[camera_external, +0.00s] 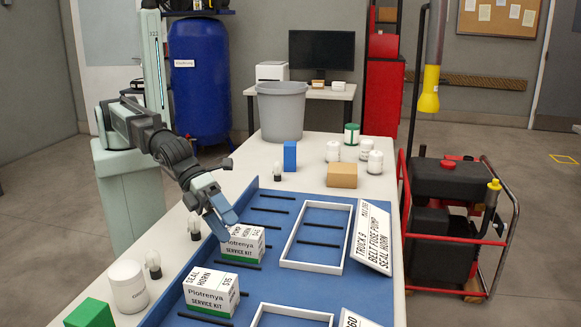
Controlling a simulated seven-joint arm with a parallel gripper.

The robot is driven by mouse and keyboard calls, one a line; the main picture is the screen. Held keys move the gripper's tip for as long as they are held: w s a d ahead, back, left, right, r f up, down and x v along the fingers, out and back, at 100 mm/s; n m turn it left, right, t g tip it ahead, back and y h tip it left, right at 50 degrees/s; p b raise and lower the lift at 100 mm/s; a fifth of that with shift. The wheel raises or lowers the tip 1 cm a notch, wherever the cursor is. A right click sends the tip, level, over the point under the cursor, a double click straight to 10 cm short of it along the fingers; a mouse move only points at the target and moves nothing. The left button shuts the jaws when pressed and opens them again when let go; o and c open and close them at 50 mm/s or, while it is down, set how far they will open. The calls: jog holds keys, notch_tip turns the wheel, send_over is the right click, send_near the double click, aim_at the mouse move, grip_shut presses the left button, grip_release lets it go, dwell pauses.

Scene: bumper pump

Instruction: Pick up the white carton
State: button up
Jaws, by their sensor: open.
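Two white cartons with green bands and "Piotrenya Service Kit" lettering stand on the blue tray (317,237). The farther white carton (242,245) is right below my gripper. The nearer white carton (211,292) stands closer to the camera, with "Seal Horn" on its top. My gripper (222,213) is open and points down at the far left edge of the farther carton's top. It overlaps that carton in the picture; I cannot tell whether they touch. The gap between its fingers is hard to see from here.
White frames (318,266) and a labelled sign (370,237) are on the tray's right. Small bulbs (194,227), a white jar (128,287) and a green block (90,314) line its left. A tan box (342,175), blue box (290,156), several jars and a grey bin (282,110) stand behind.

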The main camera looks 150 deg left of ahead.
jog(key=s+a+m+g+y, duration=0.1)
jog(key=s+a+y, duration=0.1)
jog(key=s+a, duration=0.4)
jog(key=s+a+m+y, duration=0.15)
jog(key=s+a, duration=0.25)
jog(key=a, duration=0.4)
jog(key=m+y, duration=0.3)
jog(key=m, duration=0.4)
send_near(240, 230)
jog(key=shift+m, duration=0.25)
jog(key=shift+x, duration=5.4)
jog(key=shift+f, duration=0.1)
jog(key=c, duration=1.3)
